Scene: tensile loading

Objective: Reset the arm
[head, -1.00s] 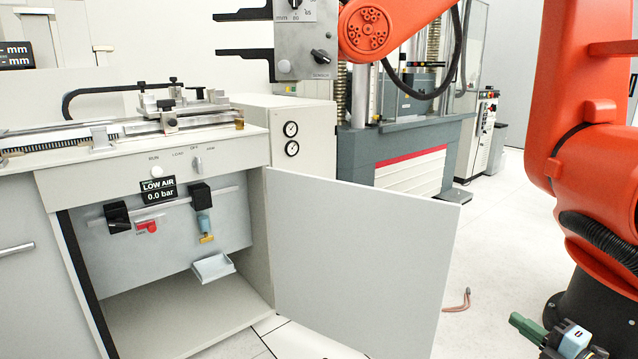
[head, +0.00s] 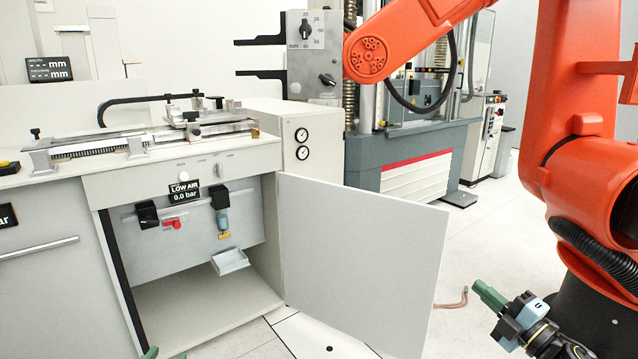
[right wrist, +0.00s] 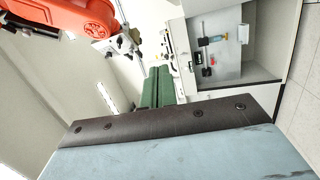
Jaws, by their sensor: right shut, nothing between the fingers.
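My right gripper (head: 490,297) is at the lower right of the head view, in front of the orange arm's black base. Its green fingers are shut and empty; they also show in the right wrist view (right wrist: 157,88). Of my left gripper (head: 150,353), only green tips show at the bottom edge of the head view, near the cabinet; its jaws cannot be judged. The large orange robot arm (head: 585,130) stands at the right. Its forearm (head: 420,30) reaches left and carries a grey two-pronged tool (head: 310,60) above the bench. It also shows in the right wrist view (right wrist: 60,15).
The cabinet door (head: 360,255) stands wide open between the cabinet and my right gripper. Inside are a red valve handle (head: 172,223), a blue-yellow fitting (head: 223,222) and a small tray (head: 230,262). A hose piece (head: 452,303) lies on the otherwise clear floor by the door.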

